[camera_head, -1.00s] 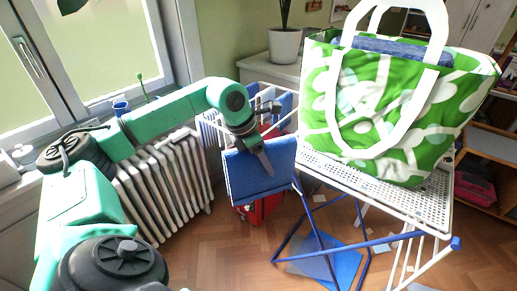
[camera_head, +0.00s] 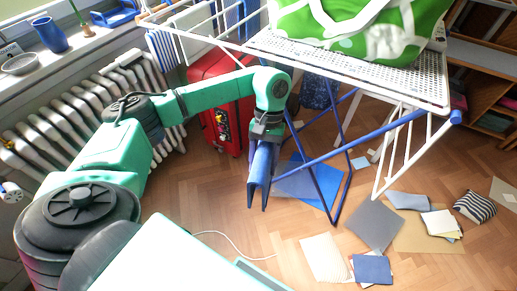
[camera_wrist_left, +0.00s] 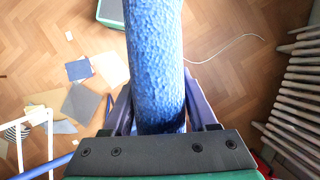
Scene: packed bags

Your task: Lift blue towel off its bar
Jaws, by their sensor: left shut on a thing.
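The blue towel (camera_head: 262,170) is pinched between the fingers of my left gripper (camera_head: 259,203), which points down over the open floor. In the head view only a narrow part of it shows between the fingers. In the left wrist view the towel (camera_wrist_left: 156,65) is a thick, textured blue fold running up from between the fingers of the left gripper (camera_wrist_left: 160,115). The towel is clear of the rack's bars, in front of the white drying rack (camera_head: 350,75). My right gripper is not in view.
A green-and-white bag (camera_head: 365,25) stands on the rack. Other cloths hang on its left bars, with a red suitcase (camera_head: 222,110) below. A white radiator (camera_head: 75,130) runs along the left wall. Several flat pieces, including a grey one (camera_head: 375,225), lie on the floor.

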